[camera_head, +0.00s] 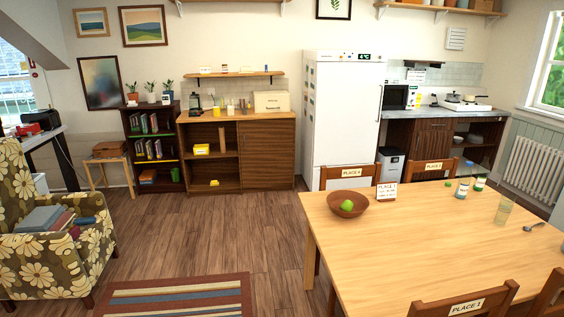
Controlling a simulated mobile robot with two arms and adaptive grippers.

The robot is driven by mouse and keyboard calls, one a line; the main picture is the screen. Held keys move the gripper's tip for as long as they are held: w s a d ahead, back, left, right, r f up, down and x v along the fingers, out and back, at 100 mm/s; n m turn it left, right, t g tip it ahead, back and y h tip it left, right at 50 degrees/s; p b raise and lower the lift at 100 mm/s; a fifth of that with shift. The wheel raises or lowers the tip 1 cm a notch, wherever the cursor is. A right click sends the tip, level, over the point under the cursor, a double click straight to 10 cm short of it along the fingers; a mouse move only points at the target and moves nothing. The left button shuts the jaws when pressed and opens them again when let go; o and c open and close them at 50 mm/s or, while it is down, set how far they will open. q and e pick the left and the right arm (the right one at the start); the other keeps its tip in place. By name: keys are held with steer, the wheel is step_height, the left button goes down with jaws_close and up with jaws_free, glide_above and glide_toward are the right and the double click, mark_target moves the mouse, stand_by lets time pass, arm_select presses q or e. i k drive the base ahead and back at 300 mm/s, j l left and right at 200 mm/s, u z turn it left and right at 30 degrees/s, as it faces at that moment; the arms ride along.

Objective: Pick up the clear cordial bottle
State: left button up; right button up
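Small bottles stand near the far edge of the wooden dining table (400,243), on its right half. I cannot tell which of these, if any, is the clear cordial bottle at this size. Neither of my grippers is in view.
A brown bowl (348,203) with a green fruit, a sign card (387,191) and a spoon (534,227) are on the table. Chairs (465,303) stand around it. A striped rug (175,297) and floral armchair (50,255) are at left. The wooden floor between is clear.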

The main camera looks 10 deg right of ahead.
mark_target(484, 168)
steer(key=i+j+u, duration=0.1)
steer(key=i, duration=0.7)
steer(key=i+j+u, duration=0.1)
steer(key=i, duration=0.7)
steer(key=i+z, duration=0.1)
steer(key=i, duration=1.7)
steer(key=i+z, duration=0.15)
steer(key=i, duration=0.8)
steer(key=i+j+z, duration=0.1)
steer(key=i, duration=0.8)
steer(key=i+l+z, duration=0.15)
steer(key=i+z, duration=0.7)
steer(key=i+j+z, duration=0.1)
steer(key=i+z, duration=0.35)
steer(key=i+j+z, duration=0.25)
steer(key=z, duration=0.2)
steer(key=i+l+z, duration=0.2)
steer(key=i+z, duration=0.15)
steer(key=i, duration=0.25)
steer(key=i+z, duration=0.35)
steer(key=i, duration=0.3)
steer(key=i+j+z, duration=0.1)
steer(key=i+z, duration=0.2)
steer(key=i, duration=0.35)
